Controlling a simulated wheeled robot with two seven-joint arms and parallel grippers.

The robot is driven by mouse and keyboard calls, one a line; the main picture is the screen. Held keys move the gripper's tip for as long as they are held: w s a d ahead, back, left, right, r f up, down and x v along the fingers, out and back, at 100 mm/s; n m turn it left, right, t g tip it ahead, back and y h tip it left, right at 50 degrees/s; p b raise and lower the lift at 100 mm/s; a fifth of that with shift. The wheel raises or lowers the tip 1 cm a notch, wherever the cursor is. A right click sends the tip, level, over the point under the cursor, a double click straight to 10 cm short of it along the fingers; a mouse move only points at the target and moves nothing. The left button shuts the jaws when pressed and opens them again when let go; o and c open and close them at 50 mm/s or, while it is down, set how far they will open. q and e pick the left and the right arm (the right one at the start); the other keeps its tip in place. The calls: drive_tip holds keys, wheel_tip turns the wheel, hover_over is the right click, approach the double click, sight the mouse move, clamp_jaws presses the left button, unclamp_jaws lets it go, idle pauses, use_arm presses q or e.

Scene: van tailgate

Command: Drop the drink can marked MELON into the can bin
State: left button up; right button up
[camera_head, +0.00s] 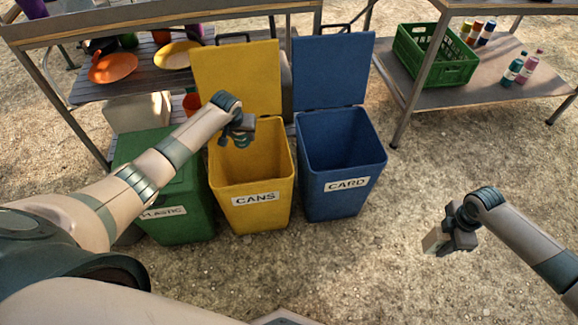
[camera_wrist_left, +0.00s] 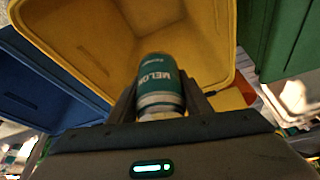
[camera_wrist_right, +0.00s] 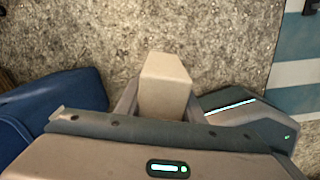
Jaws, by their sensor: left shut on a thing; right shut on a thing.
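The MELON can (camera_wrist_left: 158,82) is teal and white and sits between the fingers of my left gripper (camera_wrist_left: 160,105), which is shut on it. In the head view my left gripper (camera_head: 238,136) is over the mouth of the yellow bin labelled CANS (camera_head: 255,200), whose lid stands open behind; the can itself is mostly hidden there. My right gripper (camera_head: 447,240) is shut on a pale carton-like block (camera_wrist_right: 165,84) and hangs over bare ground at the right. The block also shows in the head view (camera_head: 432,240).
A green bin labelled PLASTIC (camera_head: 180,222) with its lid down stands left of the yellow bin. An open blue bin labelled CARD (camera_head: 345,200) stands right. A shelf with plates is behind; a green crate (camera_head: 440,62) and bottles are on the right shelf.

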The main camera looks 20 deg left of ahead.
sight(238, 138)
use_arm(q)
drive_tip(key=shift+f, duration=0.1)
use_arm(e)
drive_tip(key=shift+f, duration=0.1)
